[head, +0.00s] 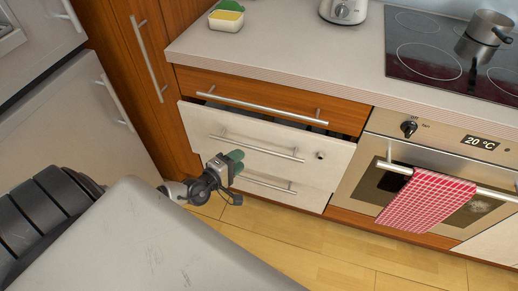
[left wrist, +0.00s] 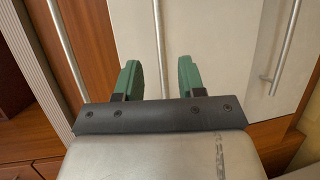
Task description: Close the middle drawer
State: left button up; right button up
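The middle drawer (head: 210,121) has a white front and stands partly pulled out. A dark gap with some contents shows above its top edge. Its bar handle (head: 262,148) runs across the front. My left gripper (head: 236,160) is low in front of the left part of the drawer fronts, with green fingers. In the left wrist view the left gripper (left wrist: 159,68) is open and empty. A bar handle (left wrist: 159,35) on a white front shows between the fingers; I cannot tell whether they touch the front. My right gripper is not in view.
The wooden top drawer (head: 250,92) above is shut. The lower white drawer has its own handle (head: 270,184). An oven (head: 370,185) with a red checked towel (head: 425,200) stands to the right. A tall wooden cabinet (head: 135,55) is at the left. Floor (head: 300,255) in front is clear.

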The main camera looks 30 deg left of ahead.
aim_at(256, 149)
pick_arm(q)
jog(key=b+x, duration=0.1)
jog(key=x, duration=0.7)
jog(key=shift+w+f, duration=0.1)
jog(key=shift+w, duration=0.15)
grip_shut()
